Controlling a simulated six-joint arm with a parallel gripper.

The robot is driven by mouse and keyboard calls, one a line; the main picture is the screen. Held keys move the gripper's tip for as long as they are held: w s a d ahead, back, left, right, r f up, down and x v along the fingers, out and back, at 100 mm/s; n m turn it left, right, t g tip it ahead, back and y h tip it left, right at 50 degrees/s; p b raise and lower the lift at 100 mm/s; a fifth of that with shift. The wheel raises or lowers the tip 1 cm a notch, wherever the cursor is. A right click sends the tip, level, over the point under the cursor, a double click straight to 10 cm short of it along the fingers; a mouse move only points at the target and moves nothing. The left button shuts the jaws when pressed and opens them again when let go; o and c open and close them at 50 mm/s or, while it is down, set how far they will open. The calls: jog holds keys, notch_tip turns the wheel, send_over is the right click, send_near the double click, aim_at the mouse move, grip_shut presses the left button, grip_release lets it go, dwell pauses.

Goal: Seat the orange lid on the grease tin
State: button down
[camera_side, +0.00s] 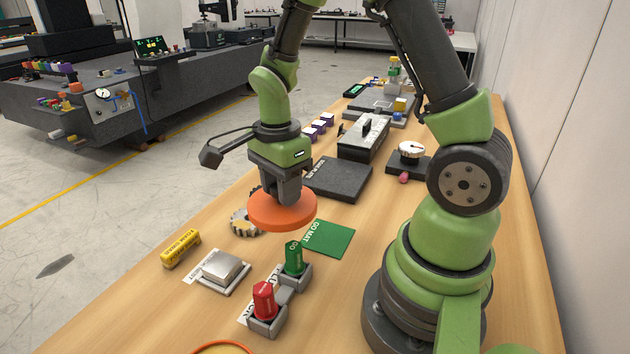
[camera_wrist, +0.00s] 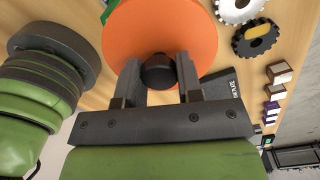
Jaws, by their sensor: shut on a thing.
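The orange lid (camera_side: 283,212) is a flat round disc, held level above the wooden table in the side view. It also fills the top middle of the wrist view (camera_wrist: 150,28), with its dark knob (camera_wrist: 158,72) between the fingers. My gripper (camera_side: 284,188) is shut on that knob; it also shows in the wrist view (camera_wrist: 158,80). I cannot make out the grease tin for certain in either view; the lid hides the table behind it. A silver square block (camera_side: 222,268) sits on a pale plate at the front left, apart from the lid.
A toothed gear (camera_side: 245,222) lies just left of the lid. A green mat (camera_side: 332,239) lies to its right. Green (camera_side: 294,260) and red (camera_side: 264,301) pieces stand in grey holders in front. A yellow block (camera_side: 180,249) lies left. A dark flat plate (camera_side: 342,180) lies behind.

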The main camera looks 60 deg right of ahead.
jog(key=s+a+r+n, duration=0.2)
jog(key=a+n, duration=0.1)
jog(key=a, duration=0.9)
jog(key=s+a+r+n, duration=0.2)
jog(key=a+n, duration=0.2)
jog(key=a, duration=0.9)
jog(key=shift+s, duration=0.4)
jog(key=shift+r, duration=0.1)
jog(key=shift+f, duration=4.6)
jog(key=shift+f, duration=0.8)
jog(key=c, duration=0.7)
grip_release()
